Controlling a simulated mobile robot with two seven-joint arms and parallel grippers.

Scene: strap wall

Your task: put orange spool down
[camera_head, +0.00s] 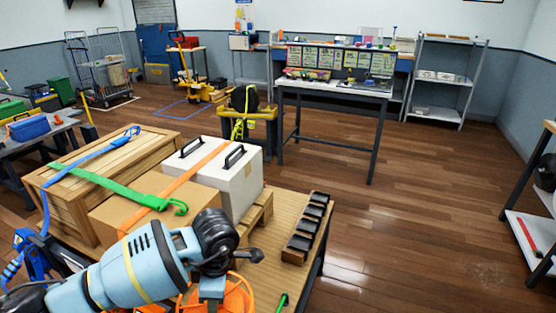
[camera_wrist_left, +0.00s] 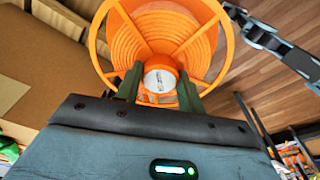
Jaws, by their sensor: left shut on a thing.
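The orange spool (camera_head: 238,296) is at the bottom of the head view, partly hidden behind my left arm. In the left wrist view the spool (camera_wrist_left: 165,35) shows its open spoked flange, ribbed inside and pale round hub. My left gripper (camera_wrist_left: 160,78) is shut on the spool at its hub, one dark finger on each side. The wooden table (camera_head: 262,262) lies around and below the spool; I cannot tell whether they touch.
A cardboard box (camera_head: 125,215), wooden crate (camera_head: 68,205) and white case (camera_head: 240,185) with straps stand left on the table. A dark slotted rack (camera_head: 308,228) stands at the right edge, and a green hook (camera_head: 282,300) lies near the front. Open floor lies right.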

